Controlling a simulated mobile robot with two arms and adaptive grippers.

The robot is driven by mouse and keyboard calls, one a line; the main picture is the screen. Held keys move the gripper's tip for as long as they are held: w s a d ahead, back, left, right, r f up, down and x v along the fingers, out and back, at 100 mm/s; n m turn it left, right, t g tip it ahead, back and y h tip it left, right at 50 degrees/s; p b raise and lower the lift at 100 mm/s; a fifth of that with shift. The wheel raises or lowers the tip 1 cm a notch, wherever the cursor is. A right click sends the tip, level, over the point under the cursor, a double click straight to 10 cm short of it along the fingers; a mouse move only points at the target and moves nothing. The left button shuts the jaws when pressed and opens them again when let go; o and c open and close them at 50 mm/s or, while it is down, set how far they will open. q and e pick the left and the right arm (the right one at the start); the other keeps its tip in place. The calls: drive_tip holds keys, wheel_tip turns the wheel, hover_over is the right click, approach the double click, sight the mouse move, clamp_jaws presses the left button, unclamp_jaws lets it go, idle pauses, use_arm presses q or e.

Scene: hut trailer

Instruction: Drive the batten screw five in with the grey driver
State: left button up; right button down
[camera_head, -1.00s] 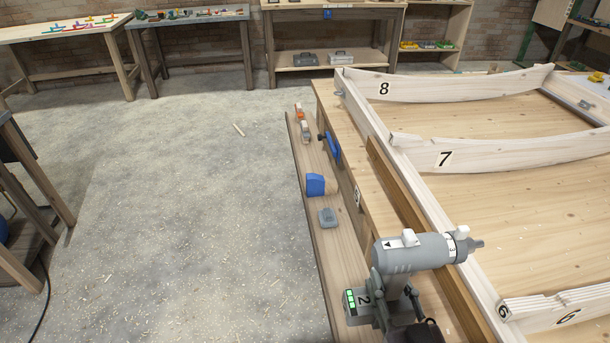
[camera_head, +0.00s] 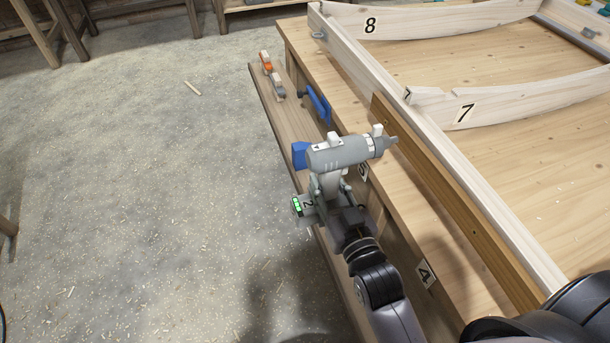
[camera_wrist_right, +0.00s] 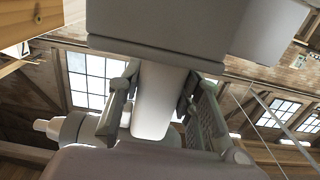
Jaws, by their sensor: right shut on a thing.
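My right gripper (camera_head: 330,190) is shut on the handle of the grey driver (camera_head: 340,153). The driver lies nearly level, its bit pointing right, with a green-lit battery marked 2 below the handle. The bit's tip is near the brown batten (camera_head: 450,215) along the pale rail; I cannot tell whether they touch. A small dark spot shows on the batten, but I cannot make out screw five. In the right wrist view, the gripper fingers (camera_wrist_right: 160,100) straddle the pale handle, and the driver's nose points left. My left gripper is not in view.
Pale curved ribs marked 8 (camera_head: 450,18) and 7 (camera_head: 510,100) cross the wooden bench. A blue clamp (camera_head: 318,103) is on the bench side. The floor at left is open.

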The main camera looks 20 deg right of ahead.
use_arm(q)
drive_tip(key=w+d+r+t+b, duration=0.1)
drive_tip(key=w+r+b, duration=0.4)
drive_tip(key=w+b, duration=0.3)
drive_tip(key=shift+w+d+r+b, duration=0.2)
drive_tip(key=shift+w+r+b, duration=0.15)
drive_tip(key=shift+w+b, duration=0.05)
use_arm(e)
drive_tip(key=w+f, duration=0.8)
drive_tip(key=w, duration=0.6)
drive_tip(key=shift+a+f, duration=0.15)
drive_tip(key=shift+f, duration=0.25)
drive_tip(key=shift+s, duration=0.1)
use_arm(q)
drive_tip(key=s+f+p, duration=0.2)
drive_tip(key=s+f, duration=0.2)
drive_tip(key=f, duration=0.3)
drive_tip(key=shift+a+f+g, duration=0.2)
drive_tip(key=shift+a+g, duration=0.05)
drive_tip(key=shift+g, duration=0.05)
use_arm(e)
drive_tip(key=shift+d, duration=2.8)
use_arm(q)
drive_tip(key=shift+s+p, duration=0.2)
drive_tip(key=shift+p, duration=0.15)
